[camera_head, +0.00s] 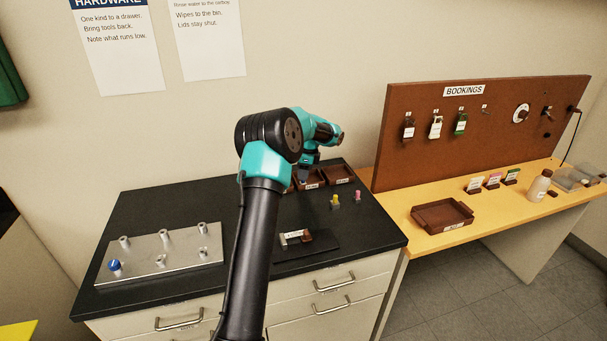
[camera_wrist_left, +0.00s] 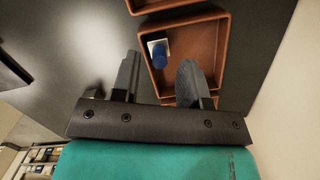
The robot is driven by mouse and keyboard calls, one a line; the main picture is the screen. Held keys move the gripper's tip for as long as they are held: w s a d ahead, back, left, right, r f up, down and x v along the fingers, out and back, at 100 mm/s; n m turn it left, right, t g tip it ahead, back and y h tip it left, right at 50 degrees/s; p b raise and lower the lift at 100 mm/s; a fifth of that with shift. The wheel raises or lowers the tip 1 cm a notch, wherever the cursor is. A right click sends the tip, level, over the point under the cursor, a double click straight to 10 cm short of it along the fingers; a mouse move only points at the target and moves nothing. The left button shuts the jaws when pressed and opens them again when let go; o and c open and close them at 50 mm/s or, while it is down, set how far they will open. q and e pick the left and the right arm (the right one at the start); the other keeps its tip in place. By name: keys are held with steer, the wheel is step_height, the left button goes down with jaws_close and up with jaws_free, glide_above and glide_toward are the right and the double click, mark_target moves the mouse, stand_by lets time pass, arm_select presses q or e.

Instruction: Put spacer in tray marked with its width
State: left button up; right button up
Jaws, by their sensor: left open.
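A spacer with a blue knob on a pale square base (camera_wrist_left: 160,52) sits inside a brown tray (camera_wrist_left: 207,42) in the left wrist view. My left gripper (camera_wrist_left: 157,75) is open. Its two fingers stand apart near that tray, with the blue spacer visible beyond the gap between them and not held. In the head view my left gripper (camera_head: 309,172) is over the row of brown trays at the back of the black bench; the right-hand tray (camera_head: 340,175) is clear. A yellow-topped spacer (camera_head: 335,201) and a pink-topped spacer (camera_head: 357,196) stand on the bench. Tray markings are unreadable.
A dark mat with a gauge-like device (camera_head: 297,237) lies at the bench front. A metal plate with posts and a blue knob (camera_head: 160,257) is at left. The wooden table at right holds a brown tray (camera_head: 442,215) and a bottle (camera_head: 540,187). My left arm hides the bench middle.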

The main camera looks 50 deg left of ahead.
arm_select(q)
step_height(320, 180, up, 11)
steer(key=w+d, duration=0.1)
steer(key=shift+d+r, duration=0.15)
steer(key=shift+w, duration=0.1)
stand_by(0.7)
